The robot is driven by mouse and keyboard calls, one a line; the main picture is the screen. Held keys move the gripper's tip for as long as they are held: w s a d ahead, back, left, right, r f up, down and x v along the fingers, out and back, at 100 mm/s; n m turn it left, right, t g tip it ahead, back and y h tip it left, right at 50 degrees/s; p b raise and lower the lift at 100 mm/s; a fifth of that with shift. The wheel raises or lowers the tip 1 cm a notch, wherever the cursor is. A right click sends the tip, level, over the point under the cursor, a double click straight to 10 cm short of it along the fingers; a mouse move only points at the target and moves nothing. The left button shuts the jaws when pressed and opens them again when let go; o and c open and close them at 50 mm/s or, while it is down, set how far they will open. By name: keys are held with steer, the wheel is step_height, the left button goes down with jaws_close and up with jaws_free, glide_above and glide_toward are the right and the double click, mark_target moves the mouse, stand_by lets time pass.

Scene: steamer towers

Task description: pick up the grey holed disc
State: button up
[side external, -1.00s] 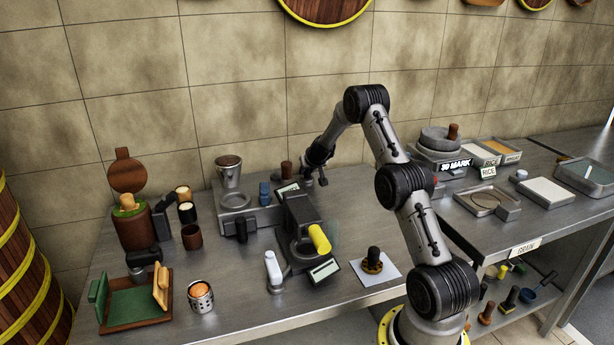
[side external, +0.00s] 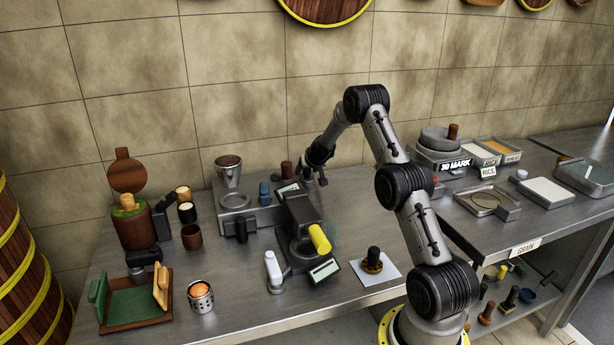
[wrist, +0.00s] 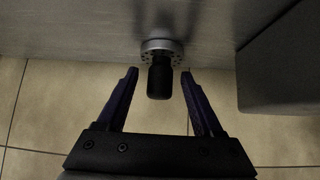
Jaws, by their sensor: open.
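The grey holed disc (wrist: 153,44) is near the top middle of the wrist view, with small holes around its rim. A black cylindrical handle (wrist: 159,82) stands in front of it and covers part of it. My gripper (wrist: 159,74) is open, with one finger on each side of the black handle and a gap on both sides. The disc lies just beyond the fingertips. In the side external view my gripper (side external: 319,178) is low behind the grey machine with the yellow handle (side external: 319,238); I cannot make out the disc there.
A dark block (wrist: 280,60) stands close on the right in the wrist view. In the side external view, a steel unit with a metal cup (side external: 229,172) stands left of my gripper. A black-handled tool (side external: 373,258) rests on a white sheet at the front. The tiled wall is close behind.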

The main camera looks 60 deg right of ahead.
steer(key=v, duration=1.4)
steer(key=w+a+r+n+t+y, duration=0.1)
steer(key=w+a+r+n+t, duration=0.35)
steer(key=a+r, duration=0.95)
steer(key=s+a+r+n+t+y, duration=0.1)
steer(key=a+r+n+y, duration=0.15)
steer(key=a, duration=0.45)
steer(key=s+a+r+n+t+y, duration=0.15)
steer(key=a+r, duration=0.25)
steer(key=a, duration=0.4)
steer(key=s+a+n+g+y, duration=0.2)
steer(key=s+a+n+y, duration=0.1)
steer(key=s+a, duration=1.05)
steer(key=s+d+f+m+g+h, duration=0.1)
steer(key=s+f+g, duration=0.4)
steer(key=s+f, duration=0.5)
steer(key=s+d+m, duration=0.1)
steer(key=s, duration=0.2)
steer(key=shift+s+f+g, duration=0.25)
steer(key=shift+g, duration=0.05)
